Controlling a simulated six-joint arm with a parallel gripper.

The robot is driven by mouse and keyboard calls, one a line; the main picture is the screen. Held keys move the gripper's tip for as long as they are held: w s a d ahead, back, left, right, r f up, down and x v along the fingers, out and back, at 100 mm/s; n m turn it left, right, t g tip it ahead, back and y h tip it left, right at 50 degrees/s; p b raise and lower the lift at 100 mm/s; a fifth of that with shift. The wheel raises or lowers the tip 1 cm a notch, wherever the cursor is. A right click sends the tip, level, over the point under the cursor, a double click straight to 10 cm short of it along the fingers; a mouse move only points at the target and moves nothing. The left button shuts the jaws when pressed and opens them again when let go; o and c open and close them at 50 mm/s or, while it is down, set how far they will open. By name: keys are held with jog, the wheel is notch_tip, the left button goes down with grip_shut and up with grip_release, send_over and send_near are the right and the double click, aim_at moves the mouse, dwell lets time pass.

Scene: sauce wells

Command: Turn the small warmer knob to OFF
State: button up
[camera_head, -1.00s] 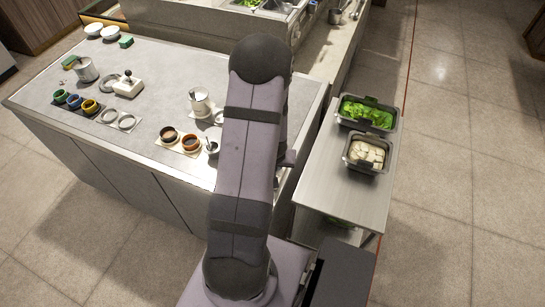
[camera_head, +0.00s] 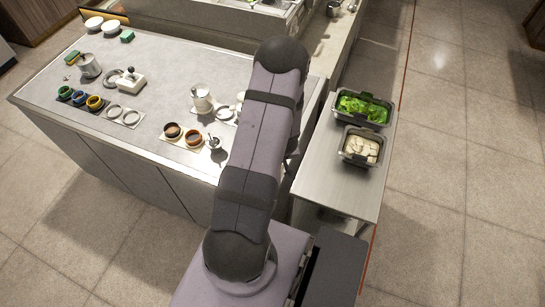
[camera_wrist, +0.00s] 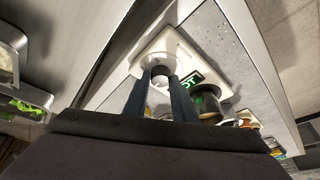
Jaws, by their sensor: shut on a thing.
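In the wrist view, a white warmer base (camera_wrist: 200,58) with rounded corners lies on a grey counter. The small dark-tipped knob (camera_wrist: 160,71) stands up from a round white part of it. My gripper (camera_wrist: 160,78) has one finger on each side of the knob and is shut on it. A dark green label with pale letters (camera_wrist: 188,81) lies beside the knob, partly hidden by a finger, so its setting is not readable. In the head view, my arm hides the gripper and the knob.
In the wrist view, a dark pot (camera_wrist: 207,103) stands close to the right finger. In the head view, several sauce pots, a white jug (camera_head: 201,98) and a white box with a black handle (camera_head: 131,79) stand on the counter (camera_head: 165,60). A side table (camera_head: 335,185) holds two food containers.

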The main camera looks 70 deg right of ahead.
jog(key=shift+d, duration=0.1)
jog(key=o, duration=1)
jog(key=shift+o, duration=0.2)
jog(key=shift+r, duration=0.1)
jog(key=v, duration=0.7)
